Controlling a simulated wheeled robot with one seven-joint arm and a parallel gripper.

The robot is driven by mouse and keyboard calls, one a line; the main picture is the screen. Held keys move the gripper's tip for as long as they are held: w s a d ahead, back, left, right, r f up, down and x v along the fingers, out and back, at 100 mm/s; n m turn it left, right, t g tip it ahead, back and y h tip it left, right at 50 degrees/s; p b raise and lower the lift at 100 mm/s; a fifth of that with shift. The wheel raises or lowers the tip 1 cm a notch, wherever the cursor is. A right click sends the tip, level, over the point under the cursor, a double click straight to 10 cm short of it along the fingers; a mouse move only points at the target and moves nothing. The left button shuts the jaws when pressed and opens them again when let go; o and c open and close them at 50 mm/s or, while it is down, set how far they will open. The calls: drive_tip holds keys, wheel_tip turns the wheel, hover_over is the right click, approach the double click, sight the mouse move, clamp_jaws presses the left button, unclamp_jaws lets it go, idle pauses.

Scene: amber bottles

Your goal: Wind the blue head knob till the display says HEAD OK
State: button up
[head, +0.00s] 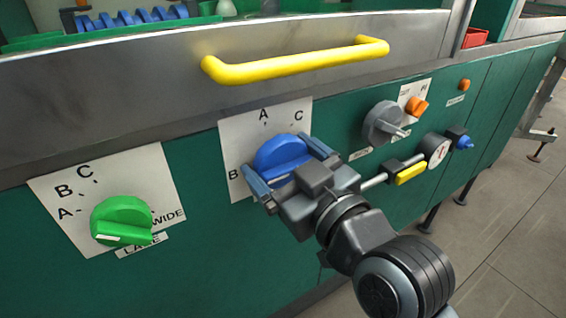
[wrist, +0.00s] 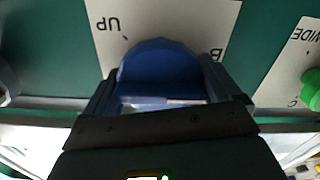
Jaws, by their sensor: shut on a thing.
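The blue knob (head: 281,152) sits on a white plate (head: 236,131) lettered A, B and C on the green machine front. My gripper (head: 291,171) is shut on the blue knob, one finger on each side of it. In the wrist view the knob (wrist: 158,66) shows between the fingers, with the words UP and B on the plate (wrist: 205,22) around it. The knob's pointer and its label are mostly hidden by my gripper. No display reading HEAD OK can be made out in either view.
A green knob (head: 121,219) marked LANE is at left. A yellow handle bar (head: 296,62) runs above the blue knob. To the right are a grey knob (head: 383,123), a yellow-handled lever (head: 411,172), a round gauge (head: 436,150) and a small blue knob (head: 463,142).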

drive_tip(key=o, duration=0.8)
drive_tip(key=shift+c, duration=0.2)
drive_tip(key=shift+s, duration=0.1)
drive_tip(key=v, duration=0.7)
drive_tip(key=shift+s+d, duration=0.25)
